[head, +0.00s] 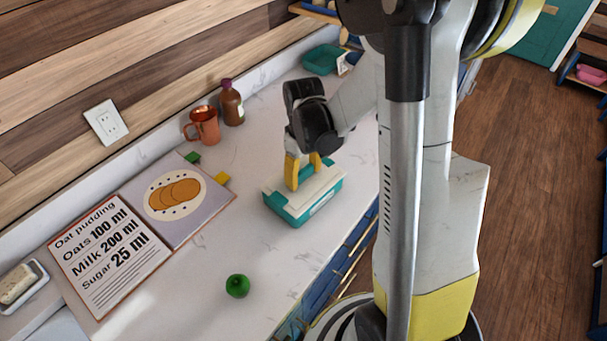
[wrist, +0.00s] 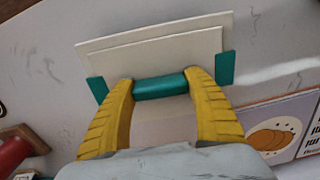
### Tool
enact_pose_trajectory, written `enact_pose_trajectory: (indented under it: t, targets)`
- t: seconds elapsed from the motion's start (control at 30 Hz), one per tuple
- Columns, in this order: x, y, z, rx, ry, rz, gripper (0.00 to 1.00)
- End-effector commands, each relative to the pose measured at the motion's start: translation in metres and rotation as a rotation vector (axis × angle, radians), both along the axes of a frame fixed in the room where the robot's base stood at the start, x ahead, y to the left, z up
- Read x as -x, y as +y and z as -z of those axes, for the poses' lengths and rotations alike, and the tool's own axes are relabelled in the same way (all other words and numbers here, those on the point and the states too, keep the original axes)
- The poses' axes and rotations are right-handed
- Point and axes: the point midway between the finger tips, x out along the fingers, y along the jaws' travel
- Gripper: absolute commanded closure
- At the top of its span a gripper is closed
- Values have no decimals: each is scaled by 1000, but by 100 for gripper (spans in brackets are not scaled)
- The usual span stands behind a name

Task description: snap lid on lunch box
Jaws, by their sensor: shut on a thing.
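The teal lunch box (head: 291,213) stands on the pale counter. Its cream lid (head: 322,182) lies on top or just over it; I cannot tell whether it is fully seated. In the wrist view the lid (wrist: 160,48) shows as a stepped cream plate with teal tabs at its left and right ends. My gripper (head: 303,174) points down at the lid from above. In the wrist view its yellow fingers (wrist: 160,90) are shut on the lid's teal handle (wrist: 160,87), one at each end. The lunch box's rim is mostly hidden under the lid.
A copper mug (head: 203,126) and a brown bottle (head: 231,103) stand by the wall. A teal container (head: 322,60) is farther back. The counter edge is close on the box's right.

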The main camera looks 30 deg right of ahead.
Motion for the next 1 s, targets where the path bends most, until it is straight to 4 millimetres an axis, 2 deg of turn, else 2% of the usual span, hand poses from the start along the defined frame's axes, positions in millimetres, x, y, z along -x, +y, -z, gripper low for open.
enact_pose_trajectory:
  t: [0.77,0.8,0.87,0.9,1.0]
  targets:
    - [0,0,0,0,0,0,69]
    - [0,0,0,0,0,0,36]
    - [0,0,0,0,0,0,17]
    - [0,0,0,0,0,0,13]
    - [0,0,0,0,0,0,13]
